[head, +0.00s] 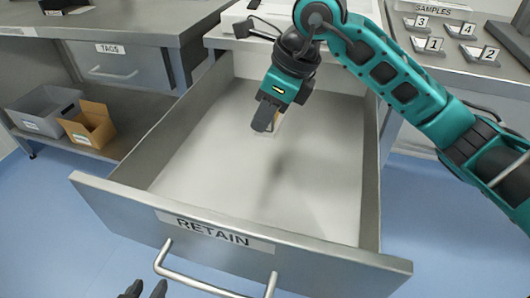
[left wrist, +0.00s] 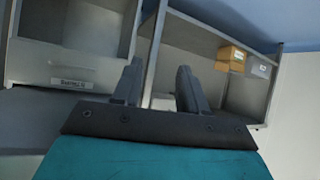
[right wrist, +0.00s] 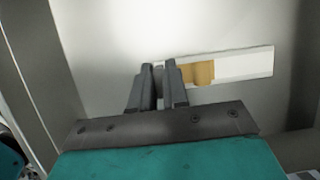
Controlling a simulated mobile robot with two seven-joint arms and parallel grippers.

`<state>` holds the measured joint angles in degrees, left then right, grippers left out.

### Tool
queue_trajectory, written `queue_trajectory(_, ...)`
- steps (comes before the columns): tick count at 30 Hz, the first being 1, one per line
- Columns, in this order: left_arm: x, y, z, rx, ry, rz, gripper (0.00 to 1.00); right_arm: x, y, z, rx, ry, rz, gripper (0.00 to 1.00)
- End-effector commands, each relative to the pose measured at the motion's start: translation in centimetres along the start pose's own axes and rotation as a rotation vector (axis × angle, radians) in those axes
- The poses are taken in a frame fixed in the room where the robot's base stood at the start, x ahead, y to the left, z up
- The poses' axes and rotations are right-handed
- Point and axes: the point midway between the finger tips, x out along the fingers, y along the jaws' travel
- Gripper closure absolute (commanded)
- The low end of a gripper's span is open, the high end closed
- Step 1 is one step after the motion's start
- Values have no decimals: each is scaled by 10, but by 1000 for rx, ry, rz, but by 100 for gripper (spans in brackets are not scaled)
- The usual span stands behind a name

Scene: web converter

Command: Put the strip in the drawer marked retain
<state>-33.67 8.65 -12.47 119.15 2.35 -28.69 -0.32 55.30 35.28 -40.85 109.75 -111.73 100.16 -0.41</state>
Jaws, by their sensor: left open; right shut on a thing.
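The drawer marked RETAIN (head: 105,198) is pulled open, and its floor looks bare. My right gripper (head: 266,122) points down inside the drawer. In the right wrist view my right gripper (right wrist: 160,75) is shut on the strip (right wrist: 245,64), a flat white piece with a tan band that sticks out to the right. In the head view only a small tan bit of the strip (head: 276,119) shows beside the fingers. I cannot tell whether it touches the drawer floor. My left gripper (head: 142,290) is open and empty in front of the drawer handle; it also shows in the left wrist view (left wrist: 157,85).
A closed drawer marked TAGS (head: 105,70) is at the left. A grey bin (head: 45,108) and a cardboard box (head: 90,128) stand on the low shelf. Numbered sample holders (head: 435,45) sit on the right counter. Blue floor is free in front.

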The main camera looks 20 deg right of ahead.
Motion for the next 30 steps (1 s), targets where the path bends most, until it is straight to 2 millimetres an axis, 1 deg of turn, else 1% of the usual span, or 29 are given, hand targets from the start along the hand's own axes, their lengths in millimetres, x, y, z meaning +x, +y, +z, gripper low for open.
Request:
queue_trajectory(1, 3, 2, 4, -4, -3, 3, 57, 14, 0, -6, 1, 1, 2, 100)
queue_trajectory(3, 3, 3, 2, -9, 1, 6, 57, 24, 0, -10, 1, 0, 1, 100)
queue_trajectory(7, 2, 6, -3, -14, 11, 10, 57, 34, 0, -14, -1, -1, 0, 100)
queue_trajectory(11, 3, 6, 0, -13, 6, 12, 57, 42, 0, -17, -1, -1, 0, 100)
queue_trajectory(15, 7, 6, 5, -13, -1, 14, 57, 62, 1, -26, 0, 1, 2, 100)
queue_trajectory(18, 9, 7, 6, -12, 1, 17, 57, 74, 2, -30, -1, -1, 1, 100)
queue_trajectory(24, 7, 8, -3, -10, 16, 20, 57, 75, 1, -31, -2, -2, -1, 100)
queue_trajectory(28, 8, 8, -2, -8, 16, 20, 57, 77, 1, -32, -2, -1, -1, 100)
queue_trajectory(29, 8, 8, -1, -8, 16, 20, 57, 77, 1, -32, -1, 0, 0, 84)
queue_trajectory(30, 7, 8, -2, -8, 15, 20, 57, 76, 1, -32, -1, 0, 0, 81)
